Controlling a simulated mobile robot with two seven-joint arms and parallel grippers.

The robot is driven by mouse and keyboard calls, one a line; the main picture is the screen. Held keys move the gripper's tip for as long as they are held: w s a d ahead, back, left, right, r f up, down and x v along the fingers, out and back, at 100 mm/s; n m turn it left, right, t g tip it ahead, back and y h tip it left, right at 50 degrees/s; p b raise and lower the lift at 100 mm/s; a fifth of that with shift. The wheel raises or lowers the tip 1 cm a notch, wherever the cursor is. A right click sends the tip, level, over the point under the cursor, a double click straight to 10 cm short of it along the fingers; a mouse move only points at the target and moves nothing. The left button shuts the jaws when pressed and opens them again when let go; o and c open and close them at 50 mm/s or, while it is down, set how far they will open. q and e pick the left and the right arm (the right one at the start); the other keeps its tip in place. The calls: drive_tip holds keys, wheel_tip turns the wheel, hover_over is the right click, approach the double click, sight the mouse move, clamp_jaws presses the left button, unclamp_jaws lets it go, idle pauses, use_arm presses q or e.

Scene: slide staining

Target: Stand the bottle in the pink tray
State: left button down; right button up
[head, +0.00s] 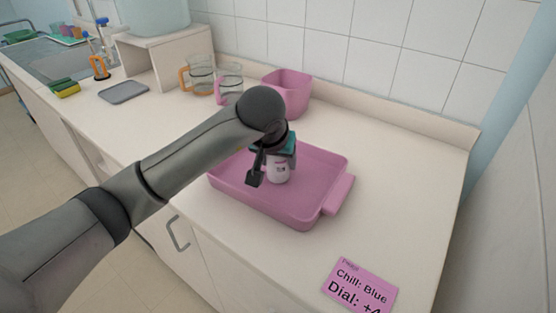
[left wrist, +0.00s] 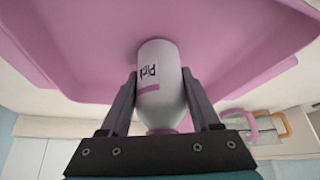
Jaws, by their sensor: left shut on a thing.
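The bottle (head: 279,170) is white with dark lettering and a pink band. In the left wrist view the bottle (left wrist: 158,75) reads "Pink" and sits between the two fingers. My left gripper (head: 268,172) is shut on it; the fingers also show in the left wrist view (left wrist: 158,98). The bottle is upright over the inside of the pink tray (head: 338,197); whether its base touches the tray floor I cannot tell. The tray is shallow with a handle at its right end. My right gripper is not in view.
A pink bin (head: 292,92) stands behind the tray by the tiled wall. Two glass jugs, one with an orange handle (head: 199,76) and one with a pink handle (head: 229,84), stand left of it. A pink card (head: 360,286) lies at the front right. The counter right of the tray is clear.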

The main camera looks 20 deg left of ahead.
use_arm(q)
drive_tip(key=shift+f, duration=0.15)
drive_tip(key=shift+c, duration=0.6)
unclamp_jaws()
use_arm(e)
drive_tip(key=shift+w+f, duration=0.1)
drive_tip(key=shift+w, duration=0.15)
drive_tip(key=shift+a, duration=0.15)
use_arm(q)
drive_tip(key=shift+s+r, duration=0.1)
drive_tip(key=shift+r, duration=0.4)
drive_tip(key=p+v, duration=0.2)
drive_tip(key=v, duration=0.9)
drive_tip(key=shift+s, duration=0.15)
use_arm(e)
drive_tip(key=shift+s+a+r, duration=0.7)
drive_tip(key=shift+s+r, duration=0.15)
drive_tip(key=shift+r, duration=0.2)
use_arm(q)
drive_tip(key=shift+r, duration=0.1)
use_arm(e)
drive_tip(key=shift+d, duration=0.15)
